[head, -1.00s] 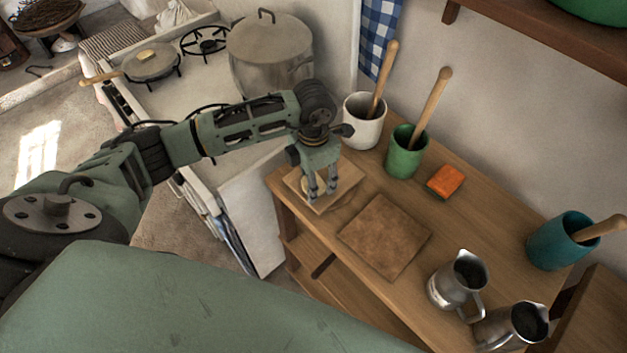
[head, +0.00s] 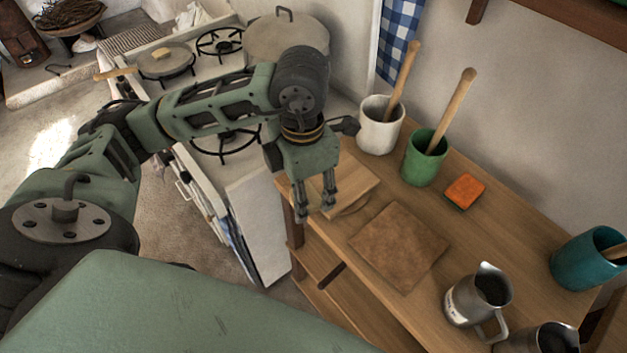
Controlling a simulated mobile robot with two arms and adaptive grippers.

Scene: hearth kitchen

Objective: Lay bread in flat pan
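The flat pan (head: 178,67) sits on a burner at the back of the stove, its wooden handle pointing left. A small pale yellow piece (head: 161,54) lies in it; I cannot tell whether it is bread. My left gripper (head: 314,208) points down in front of the small wooden board (head: 352,180) at the left end of the wooden table. Its two fingers are apart and I see nothing between them. It hides part of the board. I cannot make out any bread there now. My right gripper is not in view.
A large lidded pot (head: 287,35) stands on the stove behind my arm. A brown square board (head: 398,247) lies on the table. White (head: 379,135) and green (head: 424,165) crocks, an orange block (head: 465,191), metal jugs (head: 477,297) and a teal crock (head: 583,262) stand around it.

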